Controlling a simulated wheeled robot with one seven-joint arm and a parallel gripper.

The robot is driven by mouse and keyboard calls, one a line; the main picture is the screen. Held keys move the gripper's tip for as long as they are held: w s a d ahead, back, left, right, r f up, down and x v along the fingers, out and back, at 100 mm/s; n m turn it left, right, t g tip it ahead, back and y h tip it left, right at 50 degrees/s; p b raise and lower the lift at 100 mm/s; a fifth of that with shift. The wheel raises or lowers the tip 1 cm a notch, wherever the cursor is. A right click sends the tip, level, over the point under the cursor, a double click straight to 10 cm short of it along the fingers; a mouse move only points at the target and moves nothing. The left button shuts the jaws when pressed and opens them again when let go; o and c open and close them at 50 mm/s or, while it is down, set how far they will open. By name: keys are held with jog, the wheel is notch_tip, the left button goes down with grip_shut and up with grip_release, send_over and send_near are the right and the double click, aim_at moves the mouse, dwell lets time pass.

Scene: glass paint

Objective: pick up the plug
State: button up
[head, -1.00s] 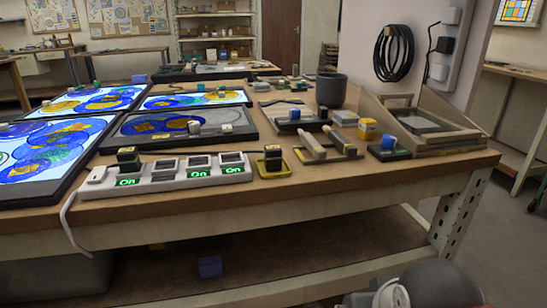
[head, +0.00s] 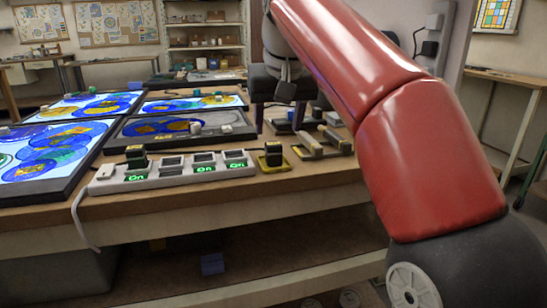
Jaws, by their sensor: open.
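A dark block plug (head: 136,157) with a yellowish band stands upright in the left end of the white power strip (head: 172,179). A similar dark plug (head: 273,154) stands on a small yellow tray (head: 272,168) just right of the strip. I cannot tell which of them the task names. My red arm reaches in from the lower right. My dark gripper (head: 278,120) is above and behind the right plug, over the far part of the bench. Its jaws are open, with nothing seen between them. The arm hides part of the bench behind it.
Lit panels with blue and orange glass (head: 50,155) fill the bench's left side. A dark-framed panel (head: 180,128) lies behind the strip. Wooden-handled tools (head: 325,142) lie right of the yellow tray. A white cable hangs over the bench's front edge.

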aim_at(274, 143)
jog(key=b+x, duration=0.1)
jog(key=x, duration=0.3)
jog(key=b+x, duration=0.1)
jog(key=x, duration=0.2)
jog(key=shift+w+a+f, duration=0.2)
jog(key=shift+w+f, duration=0.05)
jog(key=shift+w, duration=0.15)
jog(key=shift+c, duration=0.2)
jog(key=c, duration=1)
jog(key=shift+r, duration=0.1)
